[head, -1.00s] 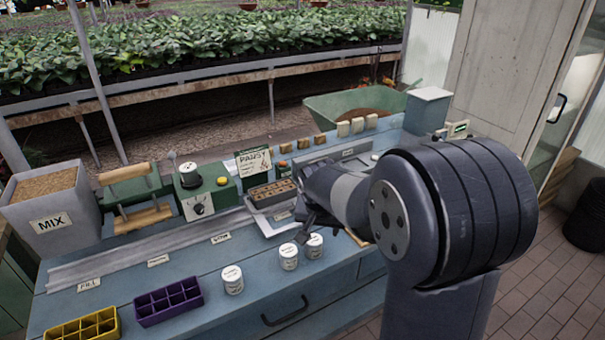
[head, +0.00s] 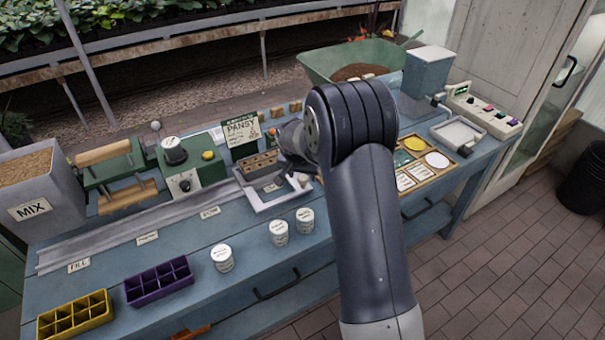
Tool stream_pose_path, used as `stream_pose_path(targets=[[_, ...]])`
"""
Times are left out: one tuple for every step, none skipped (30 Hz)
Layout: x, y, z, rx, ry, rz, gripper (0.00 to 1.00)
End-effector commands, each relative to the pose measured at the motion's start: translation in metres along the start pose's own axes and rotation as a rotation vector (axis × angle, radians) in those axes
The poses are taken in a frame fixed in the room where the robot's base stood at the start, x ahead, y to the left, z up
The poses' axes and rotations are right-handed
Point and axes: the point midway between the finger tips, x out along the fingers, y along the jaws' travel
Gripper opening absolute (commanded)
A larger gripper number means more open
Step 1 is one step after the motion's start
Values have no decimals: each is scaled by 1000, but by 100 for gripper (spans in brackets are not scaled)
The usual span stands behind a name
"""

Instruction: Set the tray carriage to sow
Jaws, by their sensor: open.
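The tray carriage (head: 262,205) is a pale grey frame on the long rail (head: 115,240), with a brown tray of several cells (head: 262,162) at its back. It stands to the right of the label that seems to read SOW (head: 210,212). The FILL label (head: 78,265) is at the rail's left end, with another label (head: 147,239) between. My gripper (head: 290,178) is open at the carriage's right side, low over the bench. My arm partly hides it, and I cannot tell whether its fingers touch the carriage.
Three white pots (head: 279,233) stand in front of the rail. Purple (head: 158,283) and yellow (head: 75,315) cell trays lie front left. A green machine with a dial (head: 190,165) and the PANSY sign (head: 241,130) stand behind. The mix bin (head: 40,190) is at left.

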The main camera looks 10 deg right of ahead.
Motion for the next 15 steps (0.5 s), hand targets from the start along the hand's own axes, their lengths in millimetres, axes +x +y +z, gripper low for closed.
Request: stream_pose_path(targets=[[5,0,0,0,-1,1,51],[7,0,0,0,-2,1,51],[10,0,0,0,-2,1,51],[12,0,0,0,-1,1,51],[13,0,0,0,-1,0,51],[14,0,0,0,0,0,51],[14,0,0,0,0,-1,51],[15,0,0,0,0,-1,51],[15,0,0,0,1,-1,51],[15,0,0,0,1,-1,51],[15,0,0,0,1,-1,51],[15,0,0,0,1,-1,51],[15,0,0,0,1,-1,51],[15,0,0,0,1,-1,51],[15,0,0,0,0,-1,50]])
